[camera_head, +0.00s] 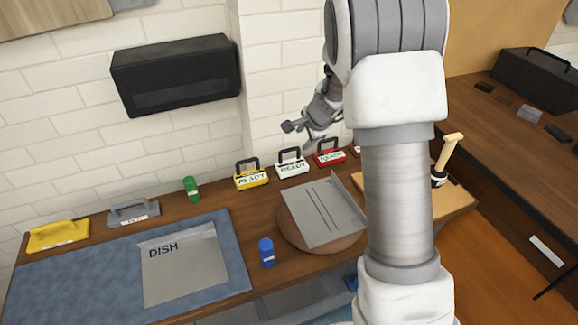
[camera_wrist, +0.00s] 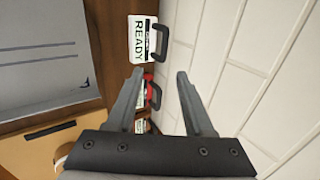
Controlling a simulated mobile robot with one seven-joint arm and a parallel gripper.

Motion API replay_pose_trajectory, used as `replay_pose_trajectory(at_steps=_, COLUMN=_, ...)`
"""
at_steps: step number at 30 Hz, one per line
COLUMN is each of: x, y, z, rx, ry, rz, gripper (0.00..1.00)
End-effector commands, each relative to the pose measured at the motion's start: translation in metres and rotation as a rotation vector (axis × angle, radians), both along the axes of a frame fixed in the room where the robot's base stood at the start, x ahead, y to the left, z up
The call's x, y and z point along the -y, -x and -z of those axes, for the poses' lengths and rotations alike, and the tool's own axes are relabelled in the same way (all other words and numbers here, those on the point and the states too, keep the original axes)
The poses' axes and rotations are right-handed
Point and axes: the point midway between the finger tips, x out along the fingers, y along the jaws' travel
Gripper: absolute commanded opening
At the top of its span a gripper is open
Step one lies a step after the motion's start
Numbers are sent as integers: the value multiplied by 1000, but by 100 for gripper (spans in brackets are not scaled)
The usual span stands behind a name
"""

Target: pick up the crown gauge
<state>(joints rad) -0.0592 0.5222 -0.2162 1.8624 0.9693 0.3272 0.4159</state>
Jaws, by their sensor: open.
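Several handled blocks stand along the wall: a yellow one (camera_head: 251,181), a white one (camera_head: 292,169) and a red one (camera_head: 330,158), each marked READY. I cannot read the word crown on any, so which is the crown gauge is unclear. My gripper (camera_head: 297,133) is open and empty, above the white and red blocks near the wall. In the wrist view, the red block (camera_wrist: 141,93) shows partly behind the left finger of my gripper (camera_wrist: 159,75). The white block (camera_wrist: 139,38) lies beyond the fingertips. Another label shows below the red block.
A grey plate lies on a round wooden board (camera_head: 290,228). A blue mat (camera_head: 85,285) bears a sheet marked DISH (camera_head: 185,265). Green (camera_head: 191,189) and blue (camera_head: 266,252) cylinders stand nearby. The tiled wall is close to my gripper; a black box (camera_head: 175,75) hangs there.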

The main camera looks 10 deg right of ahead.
Motion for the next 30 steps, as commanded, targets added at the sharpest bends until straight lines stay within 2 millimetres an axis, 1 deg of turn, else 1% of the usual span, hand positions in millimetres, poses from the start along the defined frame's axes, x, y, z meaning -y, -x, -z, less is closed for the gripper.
replay_pose_trajectory(at_steps=1, x=-1, y=-6, z=12, rx=-3, ry=1, rz=0, gripper=52)
replay_pose_trajectory(at_steps=10, x=-8, y=-37, z=58, rx=-2, ry=0, rz=-1, gripper=52)
replay_pose_trajectory(at_steps=15, x=-10, y=-47, z=71, rx=0, ry=2, rz=-2, gripper=52)
replay_pose_trajectory(at_steps=20, x=-11, y=-51, z=76, rx=0, ry=2, rz=-2, gripper=52)
replay_pose_trajectory(at_steps=23, x=-14, y=-58, z=83, rx=-1, ry=2, rz=-3, gripper=52)
replay_pose_trajectory(at_steps=27, x=-20, y=-71, z=95, rx=-1, ry=1, rz=-5, gripper=52)
replay_pose_trajectory(at_steps=30, x=-20, y=-78, z=106, rx=-1, ry=2, rz=-4, gripper=52)
